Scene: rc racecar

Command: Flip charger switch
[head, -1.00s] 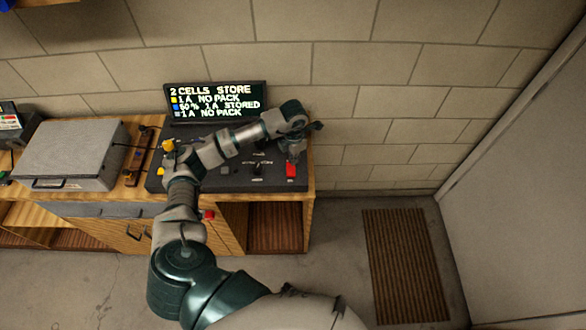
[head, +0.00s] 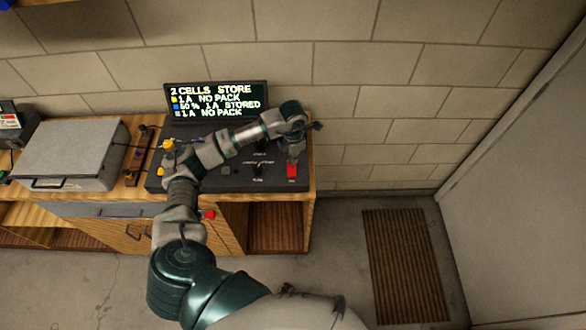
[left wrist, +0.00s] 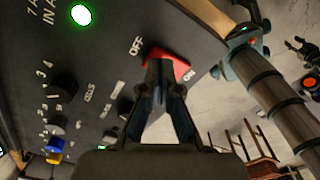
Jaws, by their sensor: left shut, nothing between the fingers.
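The charger (head: 225,180) is a dark sloped panel on the bench, with a lit screen (head: 215,100) behind it reading "2 CELLS STORE". Its red switch (head: 292,171) is at the panel's right end. In the left wrist view the red switch (left wrist: 178,62) lies between the labels OFF and ON. My left gripper (head: 293,158) is shut and empty, its fingertips (left wrist: 158,68) over the red switch and partly hiding it. I cannot tell whether they press on it. A dark claw shape (left wrist: 300,52) at the right may be my right gripper; its state is unclear.
A green light (left wrist: 81,15) glows on the panel. A black knob (left wrist: 64,86) and a blue knob (left wrist: 55,145) are on it too. A grey box (head: 70,155) stands left of the charger. A brown mat (head: 405,265) lies on open floor at the right.

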